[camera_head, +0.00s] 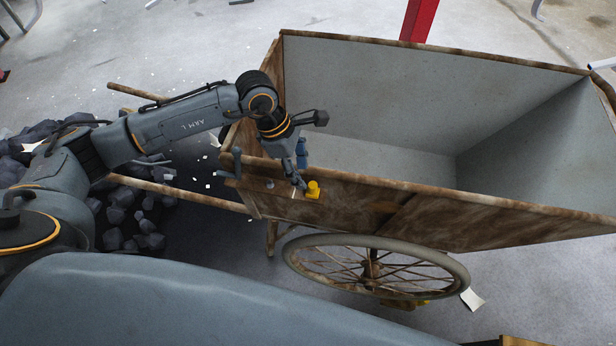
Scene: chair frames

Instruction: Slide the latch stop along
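A wooden cart (420,222) with a grey inside fills the middle and right of the head view. On its near side, by the left corner, sits a small yellow piece (313,190), which may be the latch stop. A wooden bar (258,184) with a grey upright handle (237,161) lies just left of it. My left gripper (301,178) points down at the cart's top edge, its tip right beside the yellow piece. I cannot tell whether they touch or how far the fingers are apart. My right gripper is not in view.
A spoked wheel (372,268) stands under the cart's near side. Two wooden shafts (180,190) reach left from the cart over dark lumps (122,214) on the floor. A red post (418,20) stands behind the cart. The cart's inside is empty.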

